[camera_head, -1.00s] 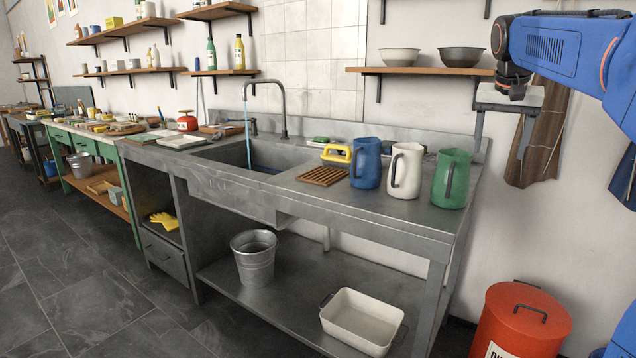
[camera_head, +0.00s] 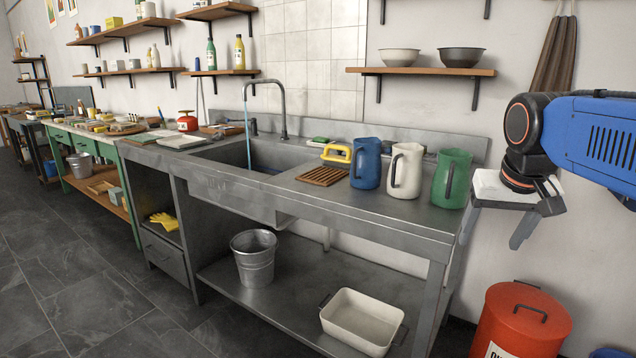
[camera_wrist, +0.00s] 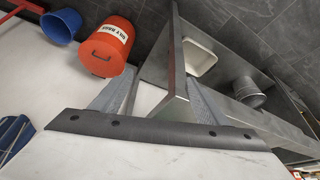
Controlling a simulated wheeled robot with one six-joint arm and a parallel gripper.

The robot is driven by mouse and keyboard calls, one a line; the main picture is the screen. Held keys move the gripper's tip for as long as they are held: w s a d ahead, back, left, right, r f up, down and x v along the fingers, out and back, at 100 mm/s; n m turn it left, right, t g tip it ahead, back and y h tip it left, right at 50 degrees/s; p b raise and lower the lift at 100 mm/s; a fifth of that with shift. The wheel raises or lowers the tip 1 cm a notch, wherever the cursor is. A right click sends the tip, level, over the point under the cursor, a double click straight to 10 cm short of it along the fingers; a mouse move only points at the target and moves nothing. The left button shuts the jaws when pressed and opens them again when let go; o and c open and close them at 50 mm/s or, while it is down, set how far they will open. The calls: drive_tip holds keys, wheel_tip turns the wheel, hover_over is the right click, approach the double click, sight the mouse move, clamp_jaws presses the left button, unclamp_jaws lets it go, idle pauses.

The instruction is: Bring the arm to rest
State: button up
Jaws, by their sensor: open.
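My gripper (camera_head: 491,240) hangs at the right of the head view, at the end of my blue arm. Its two grey fingers point downward and stand apart, with nothing between them. It appears just right of the steel sink bench (camera_head: 395,226) and the green jug (camera_head: 452,178); the exact gap is hard to tell. In the wrist view the spread fingers (camera_wrist: 160,82) frame wall and part of the bench end, with no object held.
A blue jug (camera_head: 366,163) and a white jug (camera_head: 405,171) stand beside the green one. A red bin (camera_head: 522,320) stands on the floor below my gripper. A wall shelf (camera_head: 420,71) holds two bowls. A blue bucket (camera_wrist: 62,25) stands near the bin.

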drive_tip(key=s+a+f+n+y, duration=0.1)
drive_tip(key=s+a+f, duration=0.3)
drive_tip(key=s+f, duration=1.1)
wheel_tip(320, 180, down, 2)
drive_tip(key=shift+s+a+f+n, duration=0.25)
drive_tip(key=shift+a+n, duration=0.15)
drive_tip(key=shift+n, duration=0.5)
drive_tip(key=shift+r, duration=0.1)
